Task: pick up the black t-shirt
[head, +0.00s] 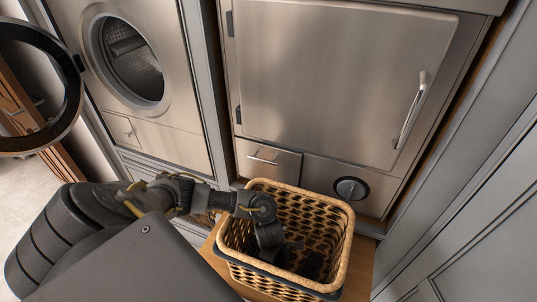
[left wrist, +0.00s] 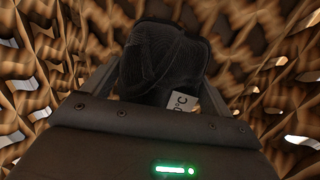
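The black t-shirt (left wrist: 162,62) is a dark, ribbed-looking bundle in the left wrist view, with a small pale printed tag on its lower right. It lies inside the wicker basket (head: 341,255). My left gripper (left wrist: 160,85) reaches down into the basket, and its two fingers stand wide apart on either side of the dark cloth. Whether they touch it is not clear. In the head view my left gripper (head: 278,252) is dark against dark cloth, so its fingertips are hard to make out. My right gripper is in neither view.
The basket's walls surround my left gripper closely. Behind the basket is a steel cabinet door (head: 330,75) with a drawer and round knob below. A front-loading washer (head: 170,130) with its round door (head: 75,100) swung open stands at the left.

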